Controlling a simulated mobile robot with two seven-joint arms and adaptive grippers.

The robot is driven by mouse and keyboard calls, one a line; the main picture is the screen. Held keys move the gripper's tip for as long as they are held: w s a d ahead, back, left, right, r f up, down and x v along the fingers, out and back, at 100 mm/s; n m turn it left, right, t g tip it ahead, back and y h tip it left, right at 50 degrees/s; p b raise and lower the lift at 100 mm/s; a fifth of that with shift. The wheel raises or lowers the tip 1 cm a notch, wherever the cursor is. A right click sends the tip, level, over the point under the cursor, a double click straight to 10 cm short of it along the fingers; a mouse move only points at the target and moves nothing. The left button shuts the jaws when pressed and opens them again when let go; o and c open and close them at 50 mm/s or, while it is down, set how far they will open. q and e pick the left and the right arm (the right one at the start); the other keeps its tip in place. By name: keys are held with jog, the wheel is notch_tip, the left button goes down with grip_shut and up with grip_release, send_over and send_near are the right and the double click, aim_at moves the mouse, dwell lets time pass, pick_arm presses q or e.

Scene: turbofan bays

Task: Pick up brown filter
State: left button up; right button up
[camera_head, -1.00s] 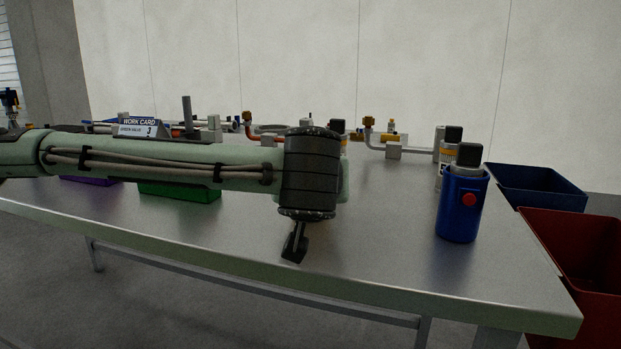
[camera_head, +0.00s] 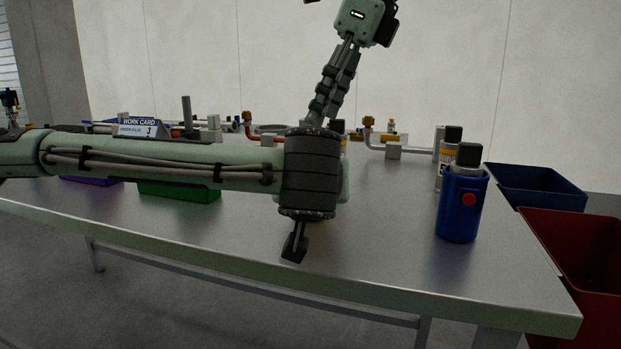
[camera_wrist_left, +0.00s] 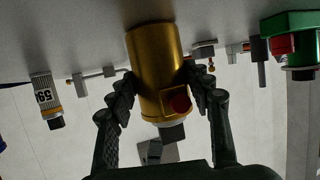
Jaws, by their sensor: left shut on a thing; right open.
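The brown filter (camera_wrist_left: 152,50) is a golden-brown cylinder with a red button and a dark cap, seen upside down in the left wrist view. My left gripper (camera_wrist_left: 163,82) has its fingers on both sides of it, shut on it. I cannot tell whether the filter's base touches the table. In the head view the filter is hidden, and my left arm lies across the table in front.
A blue filter (camera_head: 461,208) with a red button stands at the right of the table (camera_head: 380,265), in front of a labelled canister (camera_head: 446,160). Blue (camera_head: 540,188) and red (camera_head: 575,255) bins stand at right. Pipe fittings and a work card (camera_head: 141,127) are at the back.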

jog(key=x, duration=0.5)
jog(key=shift+w+a+f, duration=0.1)
jog(key=shift+a+f, duration=0.1)
jog(key=shift+a, duration=0.15)
jog(key=shift+c, duration=0.2)
jog(key=c, duration=1.2)
jog(key=shift+r, duration=0.1)
jog(key=shift+c, duration=0.2)
notch_tip(320, 180, up, 10)
jog(key=shift+f, duration=0.1)
